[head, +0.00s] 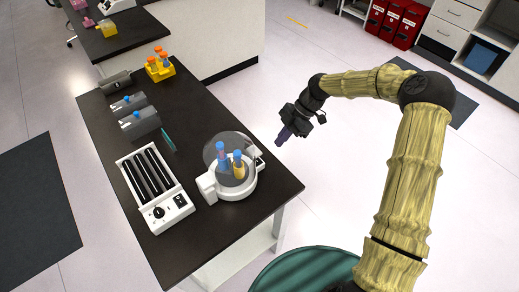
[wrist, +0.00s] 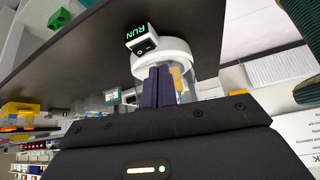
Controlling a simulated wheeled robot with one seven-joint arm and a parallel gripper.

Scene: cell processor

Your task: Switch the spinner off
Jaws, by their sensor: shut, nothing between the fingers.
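The spinner (head: 232,190) is a round white machine with a clear dome lid and tubes with blue caps inside. It stands near the right end of the dark bench. In the wrist view the spinner (wrist: 165,52) shows a lit green RUN display (wrist: 137,32) and a small dark switch (wrist: 144,47) beside it. My gripper (head: 282,138) is shut and empty, in the air past the bench edge, to the right of the spinner and apart from it. Its purple fingers (wrist: 158,88) overlap the spinner in the wrist view and hide part of it.
A white roller device (head: 155,190) with a knob stands left of the spinner. Behind are grey boxes (head: 138,122) and a yellow tube rack (head: 160,67). A green round stool or bin (head: 305,270) is at the front.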

